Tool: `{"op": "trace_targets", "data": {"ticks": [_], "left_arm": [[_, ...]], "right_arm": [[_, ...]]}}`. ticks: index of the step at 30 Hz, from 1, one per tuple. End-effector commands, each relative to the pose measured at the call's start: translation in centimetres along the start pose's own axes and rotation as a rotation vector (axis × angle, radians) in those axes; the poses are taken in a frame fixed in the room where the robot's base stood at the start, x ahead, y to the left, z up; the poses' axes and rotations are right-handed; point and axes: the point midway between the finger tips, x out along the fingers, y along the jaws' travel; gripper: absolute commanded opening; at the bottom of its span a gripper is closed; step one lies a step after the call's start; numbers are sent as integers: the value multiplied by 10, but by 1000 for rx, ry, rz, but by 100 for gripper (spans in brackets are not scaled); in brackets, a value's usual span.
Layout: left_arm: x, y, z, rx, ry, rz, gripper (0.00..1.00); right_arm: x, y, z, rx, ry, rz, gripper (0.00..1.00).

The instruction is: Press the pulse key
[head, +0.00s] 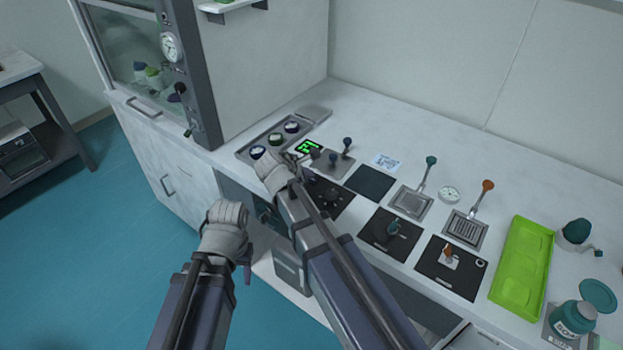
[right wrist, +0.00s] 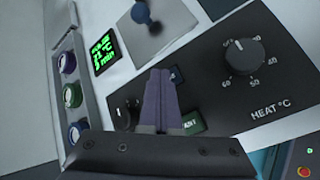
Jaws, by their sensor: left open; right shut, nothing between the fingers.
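The lettering on the keys is too small to read, so I cannot tell which is the pulse key. My right gripper (right wrist: 160,95) is shut and empty over the panel, its fingers between the keys and a small dark knob (right wrist: 126,113); I cannot tell if they touch. In the head view the right gripper (head: 290,168) partly hides the panel (head: 332,199). My left gripper (head: 228,225) is open, before the bench front.
A large HEAT knob (right wrist: 244,57) sits on the panel. A lit green display (head: 309,146) and a rack of round-topped items (head: 246,153) stand behind. A blue-knobbed lever (head: 347,145) is close by. Dark pads and a green tray (head: 525,262) lie to the right.

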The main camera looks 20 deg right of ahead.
Motion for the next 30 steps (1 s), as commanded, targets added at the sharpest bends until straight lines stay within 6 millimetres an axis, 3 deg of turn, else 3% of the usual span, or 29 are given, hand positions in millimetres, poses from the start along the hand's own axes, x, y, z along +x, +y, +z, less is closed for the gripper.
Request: {"op": "trace_targets", "data": {"ticks": [30], "left_arm": [[-20, -2, 1, 0, 0, 0, 50]], "right_arm": [[-14, 11, 10, 0, 0, 0, 0]]}}
